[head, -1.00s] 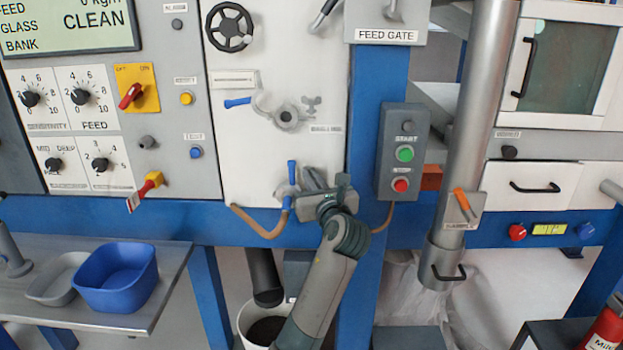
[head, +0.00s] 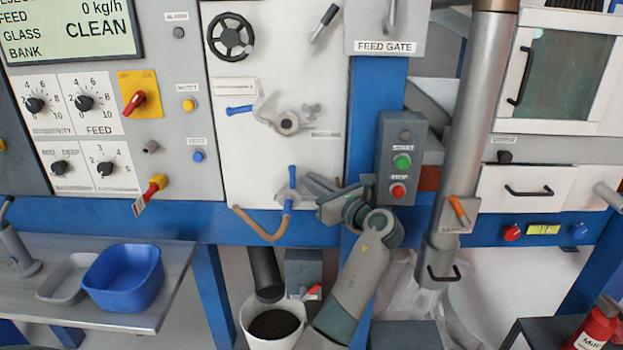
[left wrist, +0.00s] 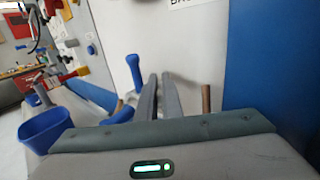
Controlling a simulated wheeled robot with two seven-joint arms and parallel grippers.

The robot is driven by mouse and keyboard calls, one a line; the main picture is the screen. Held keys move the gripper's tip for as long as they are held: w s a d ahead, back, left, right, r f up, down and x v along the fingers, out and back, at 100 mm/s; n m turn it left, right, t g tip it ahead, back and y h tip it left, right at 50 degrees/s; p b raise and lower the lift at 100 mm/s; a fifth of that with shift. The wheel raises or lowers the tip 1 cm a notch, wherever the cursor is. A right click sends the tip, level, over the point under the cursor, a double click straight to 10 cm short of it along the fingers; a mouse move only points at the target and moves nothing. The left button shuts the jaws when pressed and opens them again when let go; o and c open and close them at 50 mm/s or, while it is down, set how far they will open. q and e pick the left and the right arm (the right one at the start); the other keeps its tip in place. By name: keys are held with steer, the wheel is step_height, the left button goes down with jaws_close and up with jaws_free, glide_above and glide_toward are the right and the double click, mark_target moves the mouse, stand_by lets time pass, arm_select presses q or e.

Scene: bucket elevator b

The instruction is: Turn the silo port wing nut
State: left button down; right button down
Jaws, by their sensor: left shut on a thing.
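The panel's lower port fitting (head: 288,196) has a blue handle pointing up and a blue-ended brown hose below. My left gripper (head: 310,183) reaches in from the lower right, with its fingertips just right of this fitting. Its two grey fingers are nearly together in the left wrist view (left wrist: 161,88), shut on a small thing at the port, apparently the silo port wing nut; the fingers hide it. Another wing nut (head: 312,108) shows beside the upper port (head: 287,122), clear of my gripper. My right gripper is not in view.
The start/stop box (head: 402,158) on the blue post stands close to the right of my wrist. A white bucket (head: 252,335) with dark contents is below. A blue tub (head: 122,280) sits on the left table. A steel pipe (head: 470,110) stands at right.

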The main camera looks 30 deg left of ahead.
arm_select(q)
steer(key=c, duration=1.9)
jaws_free()
steer(key=shift+f+t, duration=0.1)
steer(key=shift+t, duration=0.2)
